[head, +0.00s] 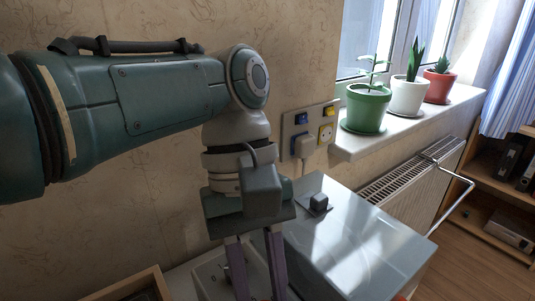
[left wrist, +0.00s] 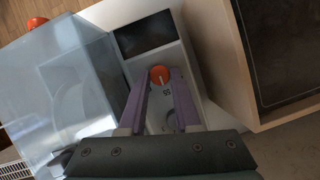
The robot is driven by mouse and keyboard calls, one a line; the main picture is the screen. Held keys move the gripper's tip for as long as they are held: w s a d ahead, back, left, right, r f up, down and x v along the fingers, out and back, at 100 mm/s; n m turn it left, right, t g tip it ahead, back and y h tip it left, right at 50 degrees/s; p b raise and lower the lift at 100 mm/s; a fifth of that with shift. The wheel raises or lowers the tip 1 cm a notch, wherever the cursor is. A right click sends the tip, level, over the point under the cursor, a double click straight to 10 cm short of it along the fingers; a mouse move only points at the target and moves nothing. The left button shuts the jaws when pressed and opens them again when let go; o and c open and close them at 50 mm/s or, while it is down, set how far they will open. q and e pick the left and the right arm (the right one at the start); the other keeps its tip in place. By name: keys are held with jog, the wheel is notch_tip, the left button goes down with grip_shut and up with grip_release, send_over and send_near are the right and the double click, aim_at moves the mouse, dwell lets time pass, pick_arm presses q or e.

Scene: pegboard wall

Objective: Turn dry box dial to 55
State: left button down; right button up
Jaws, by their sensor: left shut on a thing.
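The dry box (left wrist: 70,95) has a glossy grey-blue, see-through-looking body beside a white control panel (left wrist: 190,65). A dark display (left wrist: 145,35) sits on the panel, with no readable number. The round orange-red dial (left wrist: 159,70) sits below the display in the left wrist view, with a small pale mark on it. My left gripper (left wrist: 160,82) has its purple fingers closed on either side of the dial. In the head view the dry box (head: 355,240) stands under the wall, and my left gripper (head: 257,287) points down at its left side. The dial is hidden there. My right gripper is not in view.
A wall plate with sockets and a plug (head: 303,145) is behind the box. Potted plants (head: 367,108) stand on the windowsill, above a radiator (head: 410,185). A wooden-edged tray (head: 135,285) lies at the lower left. A red object (left wrist: 37,22) shows beyond the box.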

pick_arm(q)
jog(key=c, duration=0.6)
grip_release()
jog(key=v, duration=1)
jog(key=shift+s+d, duration=0.1)
